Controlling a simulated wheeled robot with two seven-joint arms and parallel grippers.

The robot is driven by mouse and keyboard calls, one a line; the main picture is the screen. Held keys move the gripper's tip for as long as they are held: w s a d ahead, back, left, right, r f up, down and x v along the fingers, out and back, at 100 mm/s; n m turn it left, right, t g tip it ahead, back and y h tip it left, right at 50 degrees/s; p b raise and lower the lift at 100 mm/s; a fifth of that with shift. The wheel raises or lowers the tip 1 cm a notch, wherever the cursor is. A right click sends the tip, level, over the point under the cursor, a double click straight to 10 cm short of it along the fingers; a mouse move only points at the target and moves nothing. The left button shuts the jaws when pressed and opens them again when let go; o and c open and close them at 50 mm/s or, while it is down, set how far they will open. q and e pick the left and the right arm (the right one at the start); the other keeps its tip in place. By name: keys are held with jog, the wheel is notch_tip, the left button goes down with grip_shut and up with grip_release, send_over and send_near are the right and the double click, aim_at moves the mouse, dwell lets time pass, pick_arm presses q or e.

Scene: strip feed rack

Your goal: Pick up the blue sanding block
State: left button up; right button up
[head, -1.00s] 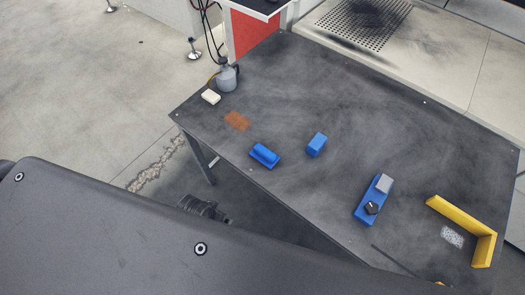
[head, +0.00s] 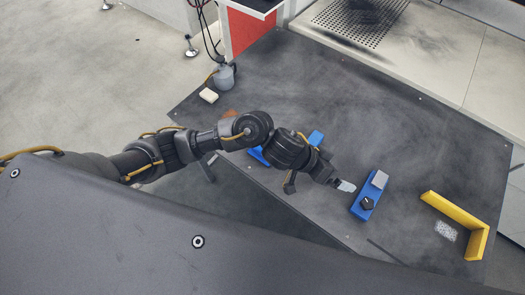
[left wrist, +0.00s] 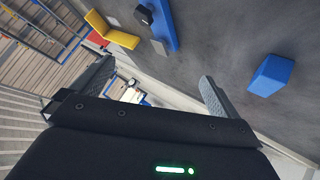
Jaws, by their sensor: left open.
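Two small blue things lie on the dark table; I cannot tell for certain which is the sanding block. One is a blue piece with a rounded ridge along its top (head: 257,156), mostly hidden behind my left arm. The other is a plain blue block (head: 316,138), partly covered by my arm; in the left wrist view it stands clear at the right (left wrist: 270,75). My left gripper (head: 344,186) is open and empty above the table, to the right of both; its spread fingers show in the left wrist view (left wrist: 157,77). My right gripper is not in view.
A blue fixture (head: 361,207) with a black knob and grey block lies just right of my gripper. A yellow angle piece (head: 449,208) is at the right. A white block (head: 208,95) and a grey can (head: 225,76) stand at the far left. The back middle is clear.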

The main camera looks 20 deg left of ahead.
pick_arm(q)
jog(key=w+a+n+g+y, duration=0.1)
jog(key=w+a+y, duration=0.2)
jog(key=a, duration=0.4)
jog(key=w+a+f+n+g+y, duration=0.15)
jog(key=a+y, duration=0.25)
jog(key=a, duration=0.4)
jog(key=w+a+n+y, duration=0.2)
jog(key=w+a+y, duration=0.1)
jog(key=a, duration=0.4)
notch_tip(320, 180, down, 5)
jog(key=shift+f, duration=0.15)
jog(key=shift+w+f+p, duration=0.15)
jog(key=shift+f+p, duration=0.5)
jog(key=shift+f, duration=1.95)
jog(key=c, duration=0.9)
jog(key=shift+o, duration=0.2)
jog(key=shift+r, duration=0.1)
